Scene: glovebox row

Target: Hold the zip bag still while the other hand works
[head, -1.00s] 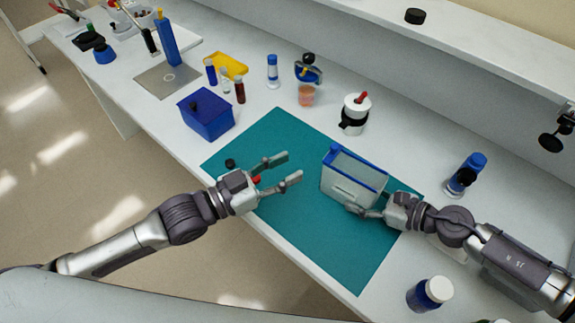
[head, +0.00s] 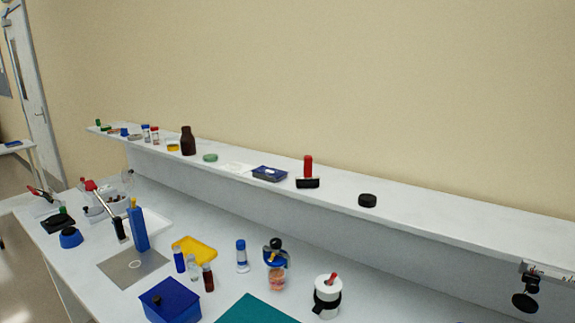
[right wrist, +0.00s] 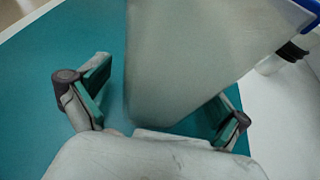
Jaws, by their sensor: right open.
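The zip bag (right wrist: 190,60) fills the upper middle of the right wrist view as a pale, translucent panel. Part of its blue top edge (right wrist: 308,10) shows at the upper right. My right gripper (right wrist: 162,85) is open, with the bag's near end reaching between its fingers. The left finger stands apart from the bag; the right finger is close to it, and I cannot tell whether they touch. The teal mat (right wrist: 40,90) lies below. The head view now shows neither the bag nor my grippers, only a corner of the mat (head: 255,310).
In the head view a blue box (head: 170,302), a yellow tray (head: 195,250), small vials and a white bottle with a black band (head: 326,298) stand around the mat. A long shelf (head: 330,198) with jars runs behind. A grey plate (head: 130,268) lies at the left.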

